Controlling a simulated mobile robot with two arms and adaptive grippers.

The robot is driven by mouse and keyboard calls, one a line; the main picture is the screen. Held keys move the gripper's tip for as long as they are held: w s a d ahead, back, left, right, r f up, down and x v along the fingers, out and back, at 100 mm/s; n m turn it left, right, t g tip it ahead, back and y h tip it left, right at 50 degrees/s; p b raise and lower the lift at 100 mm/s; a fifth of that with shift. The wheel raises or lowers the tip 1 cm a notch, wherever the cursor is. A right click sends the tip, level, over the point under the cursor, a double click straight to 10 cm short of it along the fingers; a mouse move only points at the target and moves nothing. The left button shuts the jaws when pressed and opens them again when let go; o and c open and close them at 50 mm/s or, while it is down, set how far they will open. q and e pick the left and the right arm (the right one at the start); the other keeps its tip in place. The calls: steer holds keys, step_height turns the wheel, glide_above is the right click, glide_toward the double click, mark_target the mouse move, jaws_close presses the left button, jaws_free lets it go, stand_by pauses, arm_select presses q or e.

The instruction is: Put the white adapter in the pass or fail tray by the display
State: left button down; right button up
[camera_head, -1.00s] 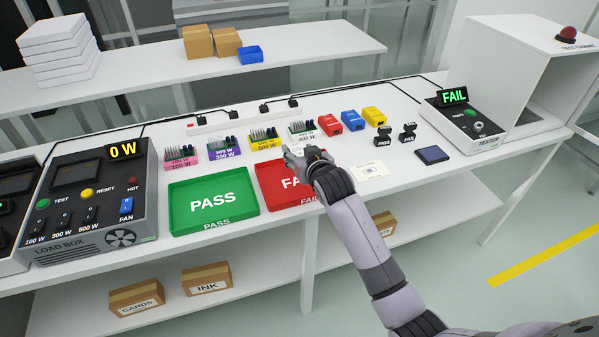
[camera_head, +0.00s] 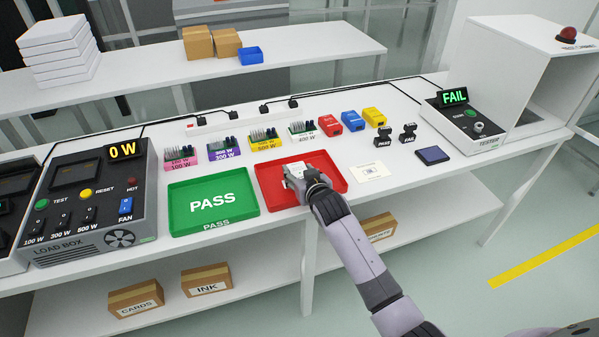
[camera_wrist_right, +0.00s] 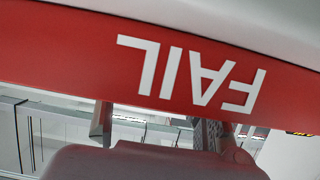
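My right gripper (camera_head: 302,177) is over the red FAIL tray (camera_head: 331,170). A small white piece, seemingly the white adapter (camera_head: 294,170), shows at its fingertips, and the gripper looks shut on it. In the right wrist view, a pale rounded block (camera_wrist_right: 150,163) fills the bottom, with grey fingers rising beside it and the tray's red FAIL face (camera_wrist_right: 190,70) beyond. I cannot tell whether the adapter touches the tray floor. The green PASS tray (camera_head: 240,178) is empty to the left. The display (camera_head: 453,97) reads FAIL. My left gripper is out of view.
Adapters in red (camera_head: 331,125), blue (camera_head: 353,121) and yellow (camera_head: 375,117) stand behind the trays. A white card (camera_head: 370,172), stamps and a blue pad (camera_head: 433,155) lie right. The load box (camera_head: 90,205) stands left.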

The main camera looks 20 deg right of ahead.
steer(key=o, duration=0.3)
steer(key=shift+o, duration=0.2)
steer(key=shift+r, duration=0.25)
steer(key=shift+s, duration=0.35)
steer(key=v, duration=1.1)
steer(key=shift+s, duration=0.15)
